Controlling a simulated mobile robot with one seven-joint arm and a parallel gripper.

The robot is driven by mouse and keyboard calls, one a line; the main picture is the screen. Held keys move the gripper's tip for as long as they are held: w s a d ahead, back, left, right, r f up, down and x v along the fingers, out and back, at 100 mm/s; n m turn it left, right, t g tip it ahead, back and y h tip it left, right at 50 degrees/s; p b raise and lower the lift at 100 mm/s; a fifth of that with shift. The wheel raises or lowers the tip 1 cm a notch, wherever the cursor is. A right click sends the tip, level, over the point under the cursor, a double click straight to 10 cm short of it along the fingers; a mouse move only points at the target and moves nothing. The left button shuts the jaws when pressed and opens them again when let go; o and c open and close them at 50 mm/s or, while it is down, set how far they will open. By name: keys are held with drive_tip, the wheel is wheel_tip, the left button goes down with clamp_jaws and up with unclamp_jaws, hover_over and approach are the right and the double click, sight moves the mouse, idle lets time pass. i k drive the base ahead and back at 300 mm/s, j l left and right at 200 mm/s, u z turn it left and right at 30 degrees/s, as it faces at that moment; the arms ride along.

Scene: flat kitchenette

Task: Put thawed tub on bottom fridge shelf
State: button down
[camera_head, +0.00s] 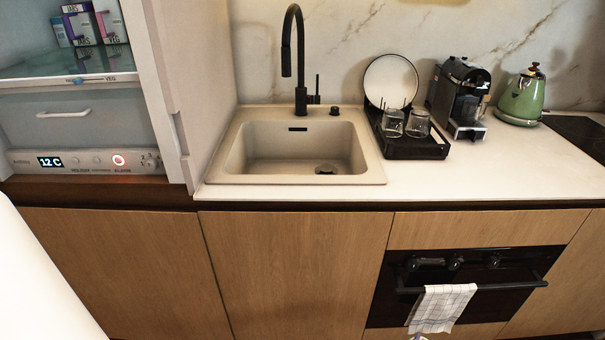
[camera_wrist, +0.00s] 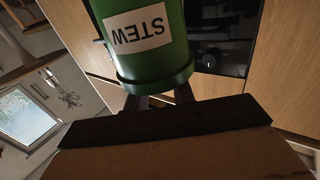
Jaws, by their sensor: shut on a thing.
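A green tub (camera_wrist: 150,66) with a white label reading STEW fills the upper middle of the wrist view, its label upside down in that picture. My gripper (camera_wrist: 160,102) is shut on the tub; the fingers are dark and partly hidden by it. In the head view neither the tub nor the gripper can be made out clearly. The fridge stands open at the upper left of the head view. Its lowest visible glass shelf (camera_head: 40,70) lies above a drawer (camera_head: 70,115) and holds several small boxes (camera_head: 85,25) at the back.
A panel (camera_head: 85,161) under the drawer shows 12 C and a red-lit button. A sink (camera_head: 300,150), a rack with glasses (camera_head: 412,145), a coffee machine (camera_head: 460,95) and a green kettle (camera_head: 522,98) line the counter. A towel (camera_head: 440,307) hangs on the oven handle. A white surface fills the lower left corner.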

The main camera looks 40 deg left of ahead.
sight(123, 57)
drive_tip(key=u, duration=3.35)
drive_tip(key=l+u, duration=0.3)
drive_tip(key=l, duration=1.3)
